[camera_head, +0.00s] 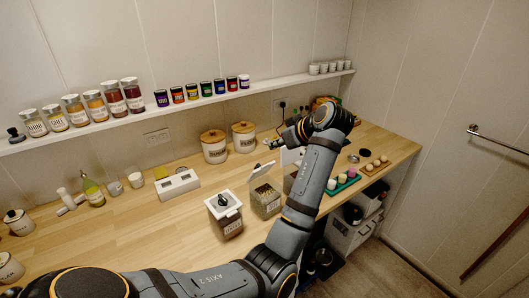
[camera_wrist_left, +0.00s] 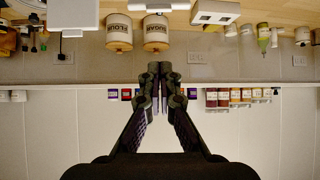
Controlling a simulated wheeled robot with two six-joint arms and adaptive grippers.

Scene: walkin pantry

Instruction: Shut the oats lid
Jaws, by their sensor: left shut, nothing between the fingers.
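Clear bins with white lids stand on the wooden counter. The middle bin (camera_head: 265,201) holds pale contents, and its lid (camera_head: 262,170) is raised. A bin to its right is mostly hidden behind my left arm; its white lid (camera_head: 291,156) also stands up. The left bin (camera_head: 226,222) holds dark contents and its lid (camera_head: 222,204) is down. The labels are too small to read, so I cannot tell which is oats. My left gripper (camera_head: 270,143) is shut and empty, above and behind the bins; its fingers also show in the wrist view (camera_wrist_left: 160,70).
Flour and sugar canisters (camera_head: 214,147) stand by the back wall. A white box (camera_head: 177,186) and an oil bottle (camera_head: 92,190) are to the left. A wall shelf (camera_head: 190,103) holds jars. A green tray (camera_head: 345,183) lies right of my arm. The counter's left middle is clear.

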